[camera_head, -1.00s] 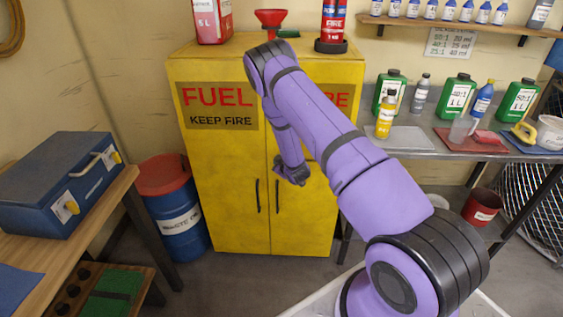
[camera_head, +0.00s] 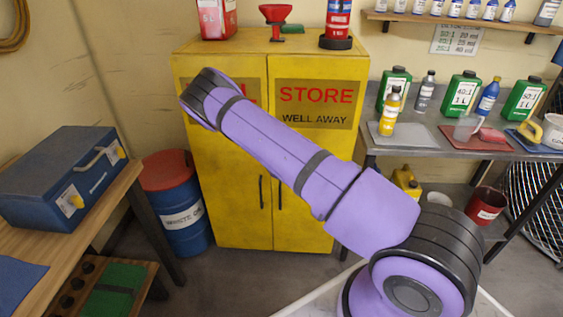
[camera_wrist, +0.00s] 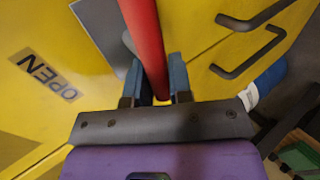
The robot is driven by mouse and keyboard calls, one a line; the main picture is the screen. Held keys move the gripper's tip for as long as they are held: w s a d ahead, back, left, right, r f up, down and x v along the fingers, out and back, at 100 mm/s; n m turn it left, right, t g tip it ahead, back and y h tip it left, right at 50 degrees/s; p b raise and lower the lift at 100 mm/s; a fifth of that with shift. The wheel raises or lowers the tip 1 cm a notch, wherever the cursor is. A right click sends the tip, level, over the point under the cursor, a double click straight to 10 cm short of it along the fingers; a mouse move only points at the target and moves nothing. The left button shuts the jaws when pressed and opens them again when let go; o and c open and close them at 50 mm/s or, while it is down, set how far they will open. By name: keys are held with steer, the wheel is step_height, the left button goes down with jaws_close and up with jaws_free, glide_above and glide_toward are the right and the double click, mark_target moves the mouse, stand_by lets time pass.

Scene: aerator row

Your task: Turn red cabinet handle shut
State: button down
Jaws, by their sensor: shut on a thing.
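The yellow cabinet (camera_head: 300,215) stands against the back wall, both doors looking closed. In the wrist view, the red handle (camera_wrist: 145,35) is a long bar running from the top edge down between the fingers of my gripper (camera_wrist: 156,75). My gripper is shut on it, one blue-grey finger on each side. A grey plate (camera_wrist: 103,30) lies beside the handle, and an OPEN label (camera_wrist: 46,74) is on the yellow door at left. In the head view my arm hides both the gripper and the red handle.
Two black door pulls (camera_wrist: 248,58) are to the right of the handle in the wrist view. A blue drum with red lid (camera_head: 182,210) stands left of the cabinet. A workbench (camera_head: 420,148) with bottles is at right, and a blue toolbox (camera_head: 65,185) is at left.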

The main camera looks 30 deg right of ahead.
stand_by(0.4)
steer(key=c, duration=1)
jaws_free()
steer(key=shift+c, duration=0.2)
steer(key=v, duration=1)
steer(key=shift+s+a, duration=0.2)
steer(key=shift+a, duration=0.2)
steer(key=shift+r, duration=0.15)
